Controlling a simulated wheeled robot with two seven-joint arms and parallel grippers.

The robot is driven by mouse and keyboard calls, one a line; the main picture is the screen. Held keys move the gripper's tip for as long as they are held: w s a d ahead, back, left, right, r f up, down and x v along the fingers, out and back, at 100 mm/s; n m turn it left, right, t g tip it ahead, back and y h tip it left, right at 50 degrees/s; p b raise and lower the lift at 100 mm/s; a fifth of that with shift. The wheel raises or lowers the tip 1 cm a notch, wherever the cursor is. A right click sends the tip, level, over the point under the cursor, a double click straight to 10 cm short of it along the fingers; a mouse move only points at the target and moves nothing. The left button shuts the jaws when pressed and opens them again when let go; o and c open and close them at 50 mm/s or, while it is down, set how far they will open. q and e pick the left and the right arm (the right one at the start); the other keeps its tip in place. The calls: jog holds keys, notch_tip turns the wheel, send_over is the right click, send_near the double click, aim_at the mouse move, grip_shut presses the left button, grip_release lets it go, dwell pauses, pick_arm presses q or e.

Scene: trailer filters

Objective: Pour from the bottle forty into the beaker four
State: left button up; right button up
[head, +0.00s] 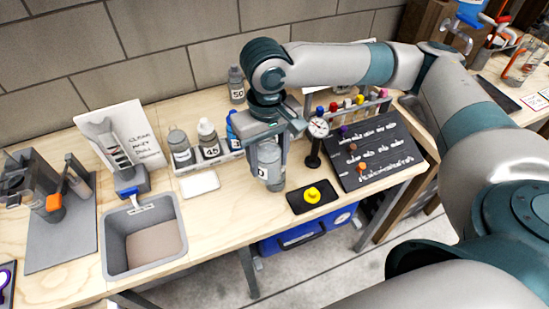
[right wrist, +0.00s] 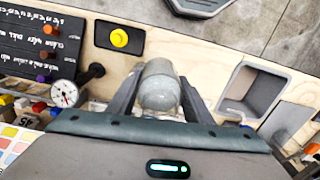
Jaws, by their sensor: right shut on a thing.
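My right gripper (head: 267,150) points down over the bench and is shut on a grey bottle (head: 272,176). The bottle's pale label shows a character like a 0; the rest of its number is hidden by the fingers. In the right wrist view the bottle (right wrist: 159,88) sits between the two fingers (right wrist: 158,98), its rounded grey end facing the camera. I cannot tell whether its base touches the bench. A glass vessel (head: 524,62) stands at the far right; no number four is readable on it. My left gripper is out of view.
Bottle 45 (head: 208,139) and another grey bottle (head: 180,148) stand in a rack left of the gripper. Bottle 50 (head: 237,86) is behind. A dial gauge (head: 318,129), yellow button (head: 312,194) and black board (head: 372,152) are right. A grey sink (head: 115,262) is left.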

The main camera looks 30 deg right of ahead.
jog(key=shift+w+a+r+p, duration=0.2)
jog(key=shift+w+a+p, duration=0.1)
jog(key=shift+w+p, duration=0.15)
jog(key=w+a+f+n+p, duration=0.2)
jog(key=w+a+n+p, duration=0.15)
jog(key=w+p, duration=0.65)
jog(key=w+f+p, duration=0.1)
jog(key=f+p, duration=0.1)
jog(key=f, duration=0.1)
jog(key=w+d+f+n+p, duration=0.1)
jog(key=f, duration=0.2)
jog(key=w+f+n+p, duration=0.1)
jog(key=f+p, duration=0.1)
jog(key=f, duration=0.1)
jog(key=shift+d+f+p, duration=0.15)
jog(key=shift+f+p, duration=0.15)
jog(key=shift+p, duration=0.05)
jog(key=shift+s+d+f+n, duration=0.1)
jog(key=shift+s+f+n, duration=0.1)
jog(key=shift+f, duration=0.2)
jog(key=shift+s+d+f+n, duration=0.1)
jog(key=shift+f+n, duration=0.05)
jog(key=shift+f, duration=0.2)
jog(key=shift+a, duration=0.1)
